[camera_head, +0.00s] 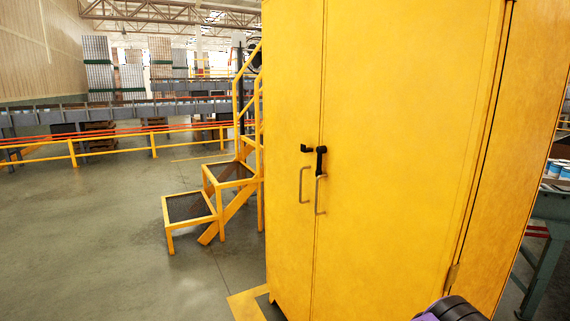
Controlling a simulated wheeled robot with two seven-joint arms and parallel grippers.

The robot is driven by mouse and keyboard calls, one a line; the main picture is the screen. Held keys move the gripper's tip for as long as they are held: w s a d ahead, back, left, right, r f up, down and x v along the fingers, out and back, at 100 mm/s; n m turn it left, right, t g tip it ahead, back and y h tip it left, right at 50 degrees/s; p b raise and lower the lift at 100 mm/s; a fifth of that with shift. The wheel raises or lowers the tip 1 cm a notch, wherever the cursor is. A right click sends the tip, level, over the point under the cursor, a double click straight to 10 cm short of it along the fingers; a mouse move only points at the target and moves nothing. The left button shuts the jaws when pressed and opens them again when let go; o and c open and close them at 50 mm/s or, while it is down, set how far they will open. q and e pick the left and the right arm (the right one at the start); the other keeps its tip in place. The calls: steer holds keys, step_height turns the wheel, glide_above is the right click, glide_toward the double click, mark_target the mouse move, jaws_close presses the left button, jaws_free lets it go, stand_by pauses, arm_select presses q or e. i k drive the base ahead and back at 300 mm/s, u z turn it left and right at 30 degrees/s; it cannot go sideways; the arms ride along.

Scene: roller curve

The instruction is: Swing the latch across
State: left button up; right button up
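A tall yellow cabinet (400,130) with two shut doors fills the middle and right. A black latch (320,162) is on the right door close to the seam and hangs straight down from its upper end. A small black catch (306,149) sits on the left door at about the height of the latch's top. The latch does not lie across the seam. Neither of my grippers is in view. Only a purple and black rounded part, seemingly of my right arm, shows at the bottom edge, well below the latch.
Grey bar handles (303,185) (319,196) stand out below the catch and latch. Yellow steps (205,200) with a railing stand just left of the cabinet. A workbench (552,205) is at the far right. Open floor (100,240) lies at the left.

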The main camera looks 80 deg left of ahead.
mark_target(319, 150)
steer(key=k, duration=0.25)
steer(key=u, duration=1.15)
